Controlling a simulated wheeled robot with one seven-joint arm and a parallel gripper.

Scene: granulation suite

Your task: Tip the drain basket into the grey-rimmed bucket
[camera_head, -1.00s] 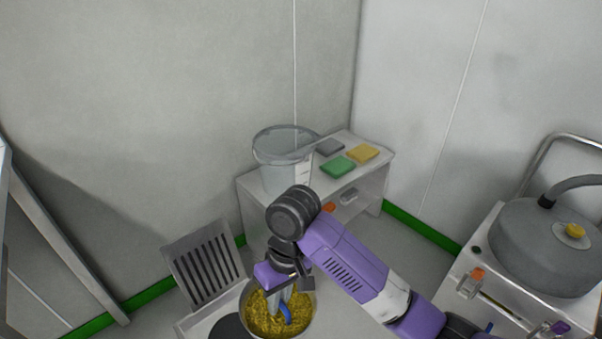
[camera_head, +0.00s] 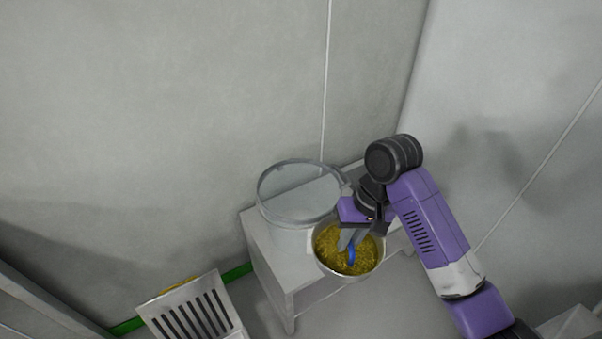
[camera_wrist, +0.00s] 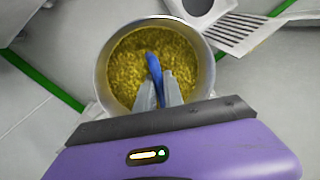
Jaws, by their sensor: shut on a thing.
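The drain basket (camera_head: 367,277) is a round metal bowl filled with yellow granules, with a blue grip in its middle. My gripper (camera_head: 351,244) is shut on this blue grip and points down into the basket. The basket is roughly level. The wrist view shows the basket from above (camera_wrist: 104,76), with the fingers on the blue grip (camera_wrist: 154,67). The grey-rimmed bucket (camera_head: 284,216) is a clear, wide bucket standing on a white table. In the head view the basket lies to its lower right, partly overlapping it. Whether they touch cannot be told.
The white table (camera_head: 268,262) stands against the wall corner, its right part hidden behind my arm and the basket. A slotted metal grate (camera_head: 192,314) is at the lower left. It also shows at top right in the wrist view (camera_wrist: 238,30). Floor lies between them.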

